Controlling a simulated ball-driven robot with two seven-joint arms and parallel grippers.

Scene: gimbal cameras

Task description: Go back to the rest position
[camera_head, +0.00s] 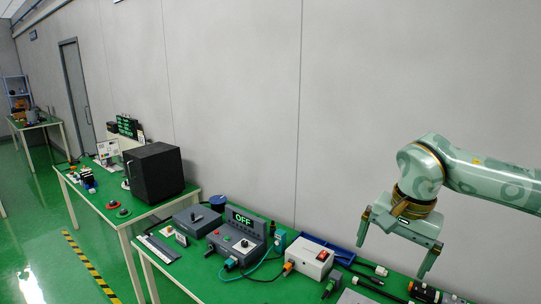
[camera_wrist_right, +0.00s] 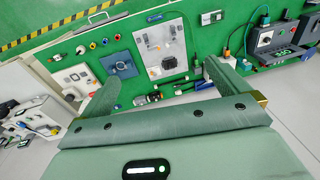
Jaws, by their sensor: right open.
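My right gripper (camera_head: 397,258) is at the right of the head view, on a pale green arm that comes in from the right edge. Its two fingers point down and stand wide apart with nothing between them. It is above the right end of the green-topped table (camera_head: 205,283). In the right wrist view my right gripper (camera_wrist_right: 165,90) shows its two fingers spread and empty, with the table top and its parts beyond them. My left gripper is in neither view.
A black cabinet (camera_head: 154,173) stands on a farther table. Grey wall (camera_head: 235,90) lies behind. Green floor is open at left.

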